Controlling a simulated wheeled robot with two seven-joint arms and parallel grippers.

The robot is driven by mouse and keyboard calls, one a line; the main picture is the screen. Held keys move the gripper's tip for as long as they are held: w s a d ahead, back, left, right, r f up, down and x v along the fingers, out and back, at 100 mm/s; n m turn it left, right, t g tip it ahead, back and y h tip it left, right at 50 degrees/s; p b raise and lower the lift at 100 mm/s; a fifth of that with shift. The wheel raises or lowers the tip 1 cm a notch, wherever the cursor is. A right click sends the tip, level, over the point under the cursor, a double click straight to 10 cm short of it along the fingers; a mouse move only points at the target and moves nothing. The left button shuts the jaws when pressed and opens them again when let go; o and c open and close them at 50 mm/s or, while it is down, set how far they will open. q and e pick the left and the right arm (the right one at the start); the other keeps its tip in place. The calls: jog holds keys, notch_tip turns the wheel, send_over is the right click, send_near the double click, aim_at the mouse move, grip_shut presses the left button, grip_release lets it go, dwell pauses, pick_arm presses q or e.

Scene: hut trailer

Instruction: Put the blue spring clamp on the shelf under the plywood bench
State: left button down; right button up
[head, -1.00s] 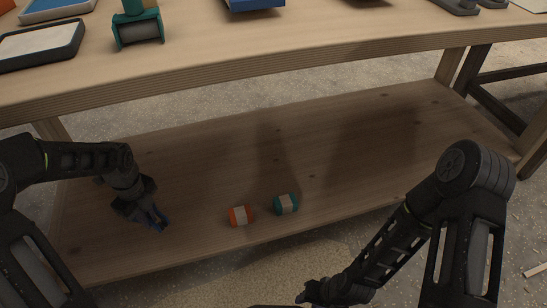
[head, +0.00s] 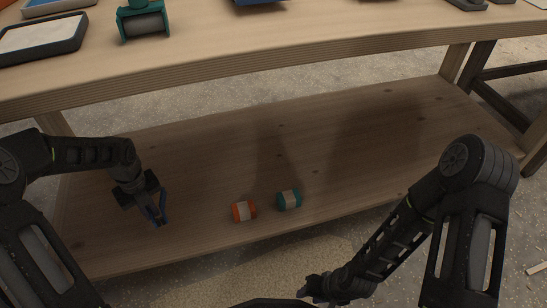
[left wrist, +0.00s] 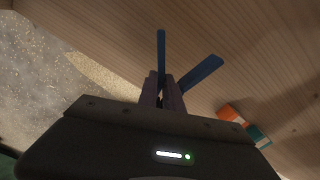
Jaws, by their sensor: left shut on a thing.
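The blue spring clamp (head: 161,203) is held in my left gripper (head: 151,211), which is shut on it over the left part of the lower shelf (head: 230,160). In the left wrist view the clamp's two blue handles (left wrist: 203,72) spread out beyond the fingers (left wrist: 165,92) in a V. I cannot tell whether the clamp touches the shelf. The plywood bench (head: 260,50) top is above and behind. My right gripper (head: 312,292) is low in front of the shelf, and its fingers are too dark to read.
An orange and white roll (head: 243,211) and a teal and white roll (head: 289,199) lie on the shelf, right of my left gripper. A teal tool (head: 143,22) and a tray (head: 42,38) are on the bench top.

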pick_arm(q)
jog(key=shift+m, duration=0.3)
jog(key=b, duration=0.3)
send_over(163, 233)
notch_tip(163, 233, down, 5)
jog(key=shift+r, duration=0.15)
jog(key=shift+f, duration=0.25)
jog(key=shift+r, duration=0.1)
notch_tip(163, 233, down, 4)
jog(key=shift+f+b, duration=0.2)
jog(key=shift+b, duration=0.85)
jog(key=shift+f, duration=0.3)
